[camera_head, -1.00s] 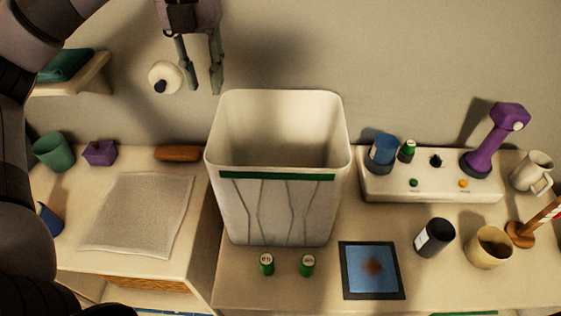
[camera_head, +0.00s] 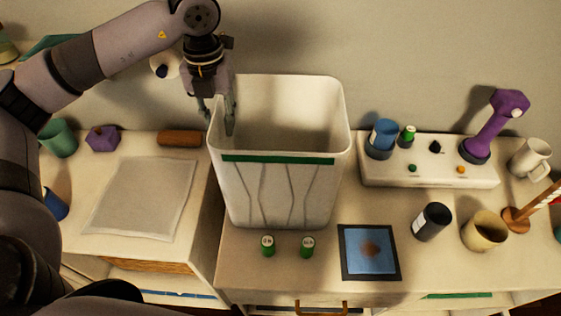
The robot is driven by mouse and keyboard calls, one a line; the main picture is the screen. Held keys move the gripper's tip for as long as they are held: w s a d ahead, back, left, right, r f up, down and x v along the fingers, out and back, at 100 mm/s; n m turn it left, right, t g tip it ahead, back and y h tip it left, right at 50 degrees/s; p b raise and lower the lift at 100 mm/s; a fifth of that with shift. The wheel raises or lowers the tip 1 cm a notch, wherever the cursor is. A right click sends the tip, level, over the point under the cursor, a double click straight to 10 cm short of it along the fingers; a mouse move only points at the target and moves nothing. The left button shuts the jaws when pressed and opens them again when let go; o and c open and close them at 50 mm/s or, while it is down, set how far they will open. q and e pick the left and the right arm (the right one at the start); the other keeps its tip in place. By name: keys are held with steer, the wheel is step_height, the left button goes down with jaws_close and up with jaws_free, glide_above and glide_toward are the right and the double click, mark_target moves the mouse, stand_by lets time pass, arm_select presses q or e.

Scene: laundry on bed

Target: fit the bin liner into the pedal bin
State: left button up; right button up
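A tall, open white bin (camera_head: 250,190) stands upright on the counter in the middle. A green band (camera_head: 278,159) runs along its front rim, with dark crease-like lines below. I cannot tell whether these belong to a liner or to the bin itself. A flat, pale, thin sheet (camera_head: 138,198) lies on the left surface; I cannot tell whether it is the liner. My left gripper (camera_head: 217,117) points down at the bin's left rim, fingers apart, one over the opening and one near the outer side. No held object shows. My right gripper is not in view.
A white console (camera_head: 430,175) with a purple handheld device (camera_head: 497,127), a dark can (camera_head: 432,222) and a beige cup (camera_head: 485,230) occupy the right. A brown roll (camera_head: 180,138) lies left.

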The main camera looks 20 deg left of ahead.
mark_target(222, 133)
arm_select(q)
step_height(222, 133, down, 4)
steer(key=shift+s+d+p, duration=0.1)
steer(key=shift+s+p, duration=0.05)
steer(key=shift+p, duration=0.5)
steer(key=shift+c, duration=0.3)
jaws_close()
